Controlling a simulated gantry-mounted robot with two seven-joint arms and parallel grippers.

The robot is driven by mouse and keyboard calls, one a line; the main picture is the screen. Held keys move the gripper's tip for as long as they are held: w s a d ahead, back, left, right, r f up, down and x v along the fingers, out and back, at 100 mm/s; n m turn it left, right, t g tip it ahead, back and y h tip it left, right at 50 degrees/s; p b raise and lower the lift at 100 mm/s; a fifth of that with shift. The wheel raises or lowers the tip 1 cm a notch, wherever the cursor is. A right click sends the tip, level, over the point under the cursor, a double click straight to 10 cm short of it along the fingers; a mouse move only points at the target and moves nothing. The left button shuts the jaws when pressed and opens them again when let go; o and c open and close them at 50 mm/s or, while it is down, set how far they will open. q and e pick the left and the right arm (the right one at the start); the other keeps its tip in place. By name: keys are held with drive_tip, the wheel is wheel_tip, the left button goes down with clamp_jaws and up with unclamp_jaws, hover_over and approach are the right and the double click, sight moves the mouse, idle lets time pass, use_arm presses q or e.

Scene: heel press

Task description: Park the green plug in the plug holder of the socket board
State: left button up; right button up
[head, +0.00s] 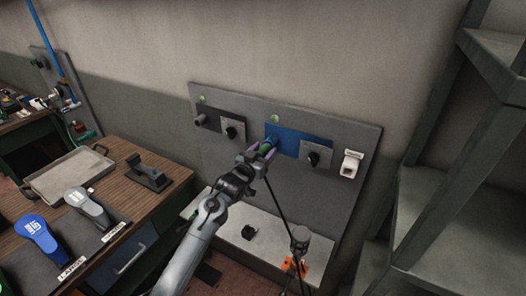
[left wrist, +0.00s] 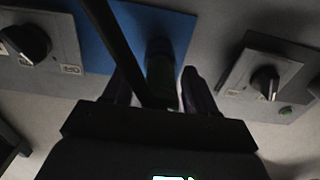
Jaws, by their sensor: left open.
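The green plug (head: 271,141) sits at the blue panel of the socket board (head: 230,165), with a black cable running down from it. It also shows, dark, in the left wrist view (left wrist: 160,68). My left gripper (head: 262,151) is open at the plug. In the left wrist view its two fingers (left wrist: 158,88) stand either side of the plug with a gap visible on the right; contact is unclear. A white holder (head: 350,166), which looks like the plug holder, is on the board's right side and appears empty. My right gripper is not in view.
Rotary switches (head: 232,131) (head: 313,157) flank the plug. A grey cylinder (head: 300,239) stands near the hanging cable. Grey shelving (head: 450,170) is at right; a wooden bench (head: 130,185) with tools is at left.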

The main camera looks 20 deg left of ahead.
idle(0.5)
use_arm(q)
drive_tip(key=shift+c, duration=0.2)
clamp_jaws()
drive_tip(key=shift+r+p, duration=0.1)
drive_tip(key=shift+p, duration=0.2)
drive_tip(key=shift+s, duration=0.1)
drive_tip(key=shift+s+a+p, duration=0.1)
drive_tip(key=shift+s+p, duration=0.3)
drive_tip(key=shift+p, duration=0.1)
drive_tip(key=shift+s+a+p, duration=0.2)
drive_tip(key=shift+s+p, duration=0.95)
drive_tip(key=shift+s, duration=0.1)
drive_tip(key=shift+s+a+p, duration=0.2)
drive_tip(key=shift+s+p, duration=0.9)
drive_tip(key=shift+s, duration=0.1)
